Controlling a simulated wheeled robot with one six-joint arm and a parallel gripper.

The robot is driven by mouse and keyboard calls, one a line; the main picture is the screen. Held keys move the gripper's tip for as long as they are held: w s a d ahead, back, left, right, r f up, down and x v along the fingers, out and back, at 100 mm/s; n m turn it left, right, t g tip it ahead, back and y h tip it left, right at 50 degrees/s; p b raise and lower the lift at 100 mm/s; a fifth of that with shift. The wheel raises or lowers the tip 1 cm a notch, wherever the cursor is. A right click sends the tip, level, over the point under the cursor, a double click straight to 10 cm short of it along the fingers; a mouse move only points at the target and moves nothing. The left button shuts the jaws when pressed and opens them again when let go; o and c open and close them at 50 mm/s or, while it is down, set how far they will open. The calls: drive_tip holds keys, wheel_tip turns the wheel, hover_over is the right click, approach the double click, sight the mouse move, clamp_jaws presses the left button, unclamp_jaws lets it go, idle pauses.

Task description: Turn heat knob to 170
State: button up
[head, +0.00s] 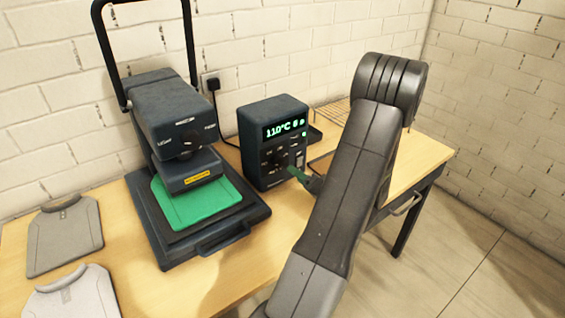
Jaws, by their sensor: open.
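The dark control box (258,172) stands on the table to the right of the heat press. Its green display (284,129) reads 110°C. Dark knobs (275,156) sit on its front face below the display; which one is the heat knob is too small to tell. My gripper (298,174) is in front of the lower right of the box's face, partly hidden by my arm. It is open, and I see nothing held in it. Whether it touches the box cannot be told.
The heat press (172,112) stands on the left with a green pad (195,205) on its lower plate. Two grey garment-shaped boards (65,236) lie at the far left. A wire rack (333,113) is behind my arm. The table (425,157) has bare room at the right.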

sight(280, 163)
drive_tip(key=p+x, duration=0.1)
drive_tip(key=x, duration=0.6)
drive_tip(key=shift+w+a+p, duration=0.2)
drive_tip(key=shift+w+p, duration=0.05)
drive_tip(key=shift+p, duration=0.1)
drive_tip(key=shift+c, duration=0.2)
drive_tip(key=c, duration=0.9)
